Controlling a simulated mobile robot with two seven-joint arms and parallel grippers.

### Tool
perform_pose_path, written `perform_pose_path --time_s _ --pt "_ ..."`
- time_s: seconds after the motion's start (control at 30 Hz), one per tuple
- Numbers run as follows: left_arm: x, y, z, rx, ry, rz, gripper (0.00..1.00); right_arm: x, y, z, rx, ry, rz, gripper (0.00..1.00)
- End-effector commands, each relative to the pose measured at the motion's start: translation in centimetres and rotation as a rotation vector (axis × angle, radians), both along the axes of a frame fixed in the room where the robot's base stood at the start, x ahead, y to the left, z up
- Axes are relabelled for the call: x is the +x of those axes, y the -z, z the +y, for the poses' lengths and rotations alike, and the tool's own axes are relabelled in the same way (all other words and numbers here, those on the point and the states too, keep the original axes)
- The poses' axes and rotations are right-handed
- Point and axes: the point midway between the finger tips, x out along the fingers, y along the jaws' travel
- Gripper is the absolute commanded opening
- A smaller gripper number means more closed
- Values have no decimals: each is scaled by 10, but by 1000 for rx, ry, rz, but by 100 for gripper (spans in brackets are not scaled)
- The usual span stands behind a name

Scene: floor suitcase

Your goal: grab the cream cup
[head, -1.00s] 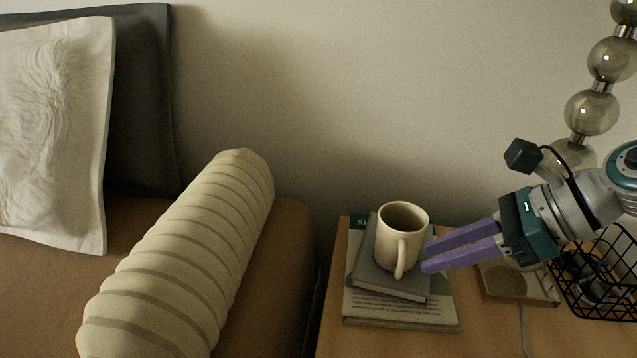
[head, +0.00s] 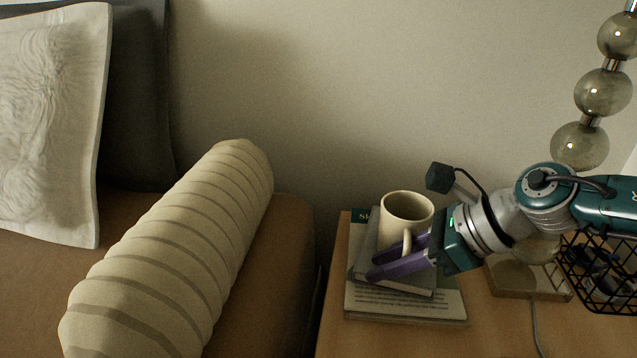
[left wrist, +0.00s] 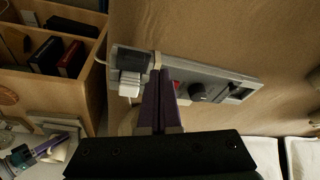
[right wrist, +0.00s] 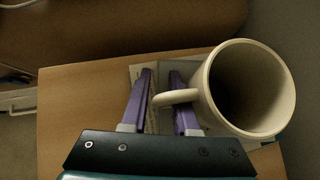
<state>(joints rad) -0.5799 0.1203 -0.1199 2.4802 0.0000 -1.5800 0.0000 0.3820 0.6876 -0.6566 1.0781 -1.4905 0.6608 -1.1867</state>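The cream cup (head: 407,212) stands upright on a small stack of books (head: 400,303) on the nightstand, its handle towards my right gripper (head: 371,267). In the right wrist view the cup (right wrist: 277,85) is at the right, and its handle lies across the right finger, ending between the two fingers. My right gripper (right wrist: 160,72) is open, with a gap between its fingers. I cannot tell whether they touch the handle.
A lamp base (head: 530,280) and a black wire basket (head: 600,280) stand right of the books. A striped bolster (head: 170,255) lies on the bed at left. The wall is close behind. A panel with switches (left wrist: 205,85) is near the left gripper.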

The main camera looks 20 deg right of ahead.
Motion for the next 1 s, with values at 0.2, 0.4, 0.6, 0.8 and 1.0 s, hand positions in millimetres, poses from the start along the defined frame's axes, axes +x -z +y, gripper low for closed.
perform_pose_path --time_s 0.2,0.4,0.6,0.8,1.0 --pt "0 0 0 0 0 0 0 0 0 0 0 0 0 4" --pt "0 0 0 0 1 0 0 0 0 0 0 0 0 0" --pt "0 0 0 0 1 0 0 0 0 0 0 0 0 0" --pt "0 0 0 0 1 0 0 0 0 0 0 0 0 0" --pt "0 0 0 0 1 0 0 0 0 0 0 0 0 0"
